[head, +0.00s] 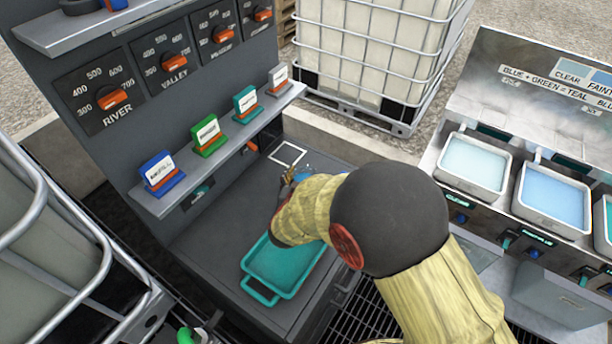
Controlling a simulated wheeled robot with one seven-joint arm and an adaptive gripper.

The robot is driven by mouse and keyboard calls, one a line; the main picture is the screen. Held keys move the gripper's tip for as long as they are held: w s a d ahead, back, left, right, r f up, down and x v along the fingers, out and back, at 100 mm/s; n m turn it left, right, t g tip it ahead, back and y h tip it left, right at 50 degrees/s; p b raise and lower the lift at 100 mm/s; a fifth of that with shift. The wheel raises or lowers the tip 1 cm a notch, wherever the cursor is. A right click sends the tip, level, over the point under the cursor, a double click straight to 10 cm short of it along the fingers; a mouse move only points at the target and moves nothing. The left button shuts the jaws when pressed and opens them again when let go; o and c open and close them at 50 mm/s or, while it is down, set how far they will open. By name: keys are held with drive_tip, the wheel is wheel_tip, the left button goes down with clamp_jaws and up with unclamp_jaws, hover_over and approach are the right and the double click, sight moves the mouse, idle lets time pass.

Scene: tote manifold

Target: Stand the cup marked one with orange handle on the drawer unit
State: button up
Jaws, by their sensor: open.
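I cannot make out a cup marked one with an orange handle in the head view. My gripper (291,182) is low over the dark grey worktop, near a white square outline (287,153). My own arm covers much of it, so its fingers show only in part. A small blue patch shows beside the fingers, and I cannot tell what it belongs to. No held object is visible. A teal tray (262,290) with a handle lies on the worktop (212,240) below my wrist. I cannot tell for sure which part is the drawer unit.
A grey panel with orange dials (109,98) rises at the left, above a shelf (150,204) with blue, green, teal and grey card holders. A caged white tank (370,50) stands behind. Trays of pale liquid (472,165) line a bench at right. Another cage is at left.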

drive_tip(key=p+v, duration=0.3)
drive_tip(key=v, duration=0.8)
drive_tip(key=shift+s, duration=0.35)
wheel_tip(320, 180, up, 10)
drive_tip(key=w+g+y, duration=0.2)
drive_tip(key=w+y, duration=0.1)
drive_tip(key=y, duration=0.1)
drive_tip(key=s+d+r+n+g+y, duration=0.1)
drive_tip(key=s+d+r+n+y, duration=0.1)
drive_tip(key=s+d+r, duration=0.35)
drive_tip(key=s+d+r+g+h, duration=0.2)
drive_tip(key=s+d+r, duration=0.1)
drive_tip(key=s+d, duration=0.6)
drive_tip(key=s+d+r+g+h, duration=0.2)
drive_tip(key=s+d+r, duration=0.1)
drive_tip(key=s+d, duration=0.6)
drive_tip(key=shift+s+g, duration=0.3)
drive_tip(key=shift+s, duration=0.1)
drive_tip(key=shift+d, duration=0.1)
